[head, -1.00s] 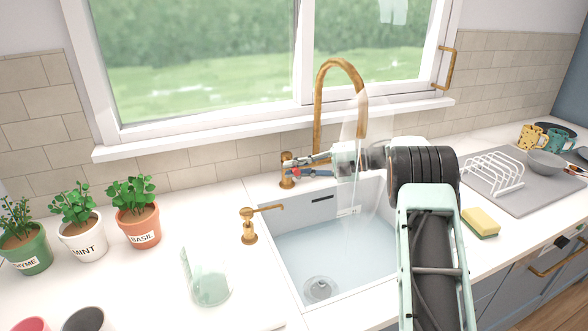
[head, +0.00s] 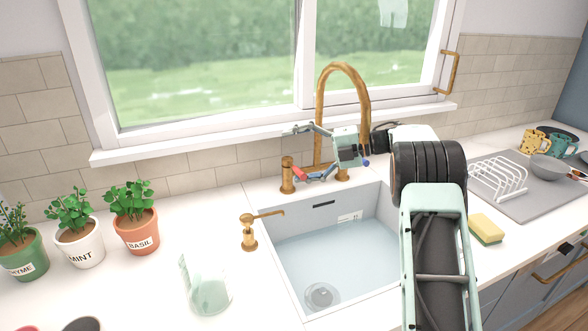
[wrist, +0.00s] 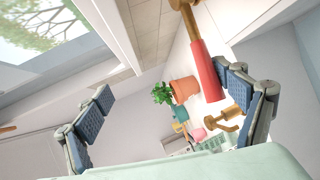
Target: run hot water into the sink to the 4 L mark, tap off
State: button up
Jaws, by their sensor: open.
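The brass tap (head: 319,100) arches over the sink (head: 312,308), and no stream or steam shows from it. The tap's red-sleeved lever (head: 299,173) sticks out from a brass post (head: 287,176) left of the spout. My gripper (head: 303,151) is open and empty at the lever. In the wrist view the red lever (wrist: 207,72) lies beside the right finger, between the spread fingers.
A brass soap pump (head: 249,236) and a clear glass vessel (head: 210,292) stand left of the sink. Several herb pots (head: 138,232) line the left counter. A sponge (head: 486,229) and dish rack (head: 497,178) are at the right. The window sill (head: 200,146) runs behind.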

jog(key=o, duration=0.3)
notch_tip(320, 180, up, 5)
jog(key=shift+w+a+r, duration=0.1)
jog(key=shift+a, duration=0.05)
jog(key=f, duration=0.2)
jog(key=shift+s+d+f, duration=0.2)
jog(key=shift+s+f, duration=0.05)
jog(key=shift+f, duration=0.1)
jog(key=shift+c, duration=0.8)
jog(key=shift+s+d+r, duration=0.1)
jog(key=shift+d+r, duration=0.05)
jog(key=shift+d, duration=0.05)
jog(key=shift+c, duration=0.7)
jog(key=shift+p+v, duration=0.85)
jog(key=shift+v, duration=0.5)
jog(key=shift+c, duration=1.4)
jog(key=shift+s+d+r, duration=0.25)
jog(key=shift+d, duration=0.25)
jog(key=c, duration=0.8)
jog(key=d+p, duration=0.4)
jog(key=d, duration=0.4)
jog(key=shift+r, duration=0.35)
